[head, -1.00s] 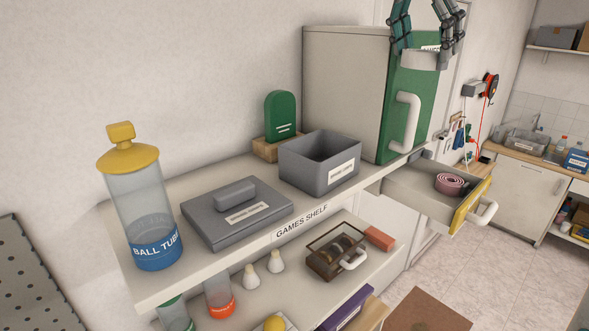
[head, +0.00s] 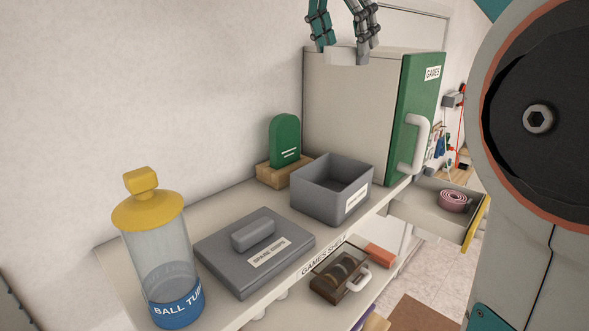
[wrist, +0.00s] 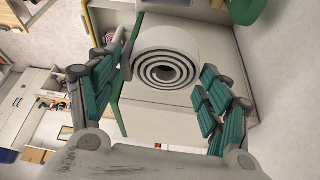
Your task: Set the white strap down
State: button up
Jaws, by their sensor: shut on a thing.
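The white strap (wrist: 168,42) is rolled into a coil, its spiral face showing in the wrist view. My gripper (wrist: 170,75) is shut on it, with teal fingers on either side. In the head view my gripper (head: 344,50) hangs at the top, in front of or above the grey cabinet (head: 345,110). A pale edge of the strap (head: 344,57) shows between the fingertips there. It is held up; its gap to the cabinet top is hard to judge.
The cabinet's green door (head: 418,110) has a white handle. An open drawer (head: 425,205) at right holds a pink coil (head: 453,200). A grey bin (head: 330,195), green rounded block (head: 285,140), lidded grey box (head: 255,255) and ball tube (head: 160,260) stand on the shelf.

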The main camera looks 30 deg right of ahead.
jog(key=f, duration=0.1)
jog(key=s+f, duration=0.1)
jog(key=shift+s+d+f, duration=0.1)
jog(key=shift+d+f, duration=0.2)
notch_tip(320, 180, down, 17)
jog(key=p, duration=0.2)
jog(key=shift+a+f, duration=0.1)
jog(key=shift+f, duration=0.35)
jog(key=shift+f, duration=0.1)
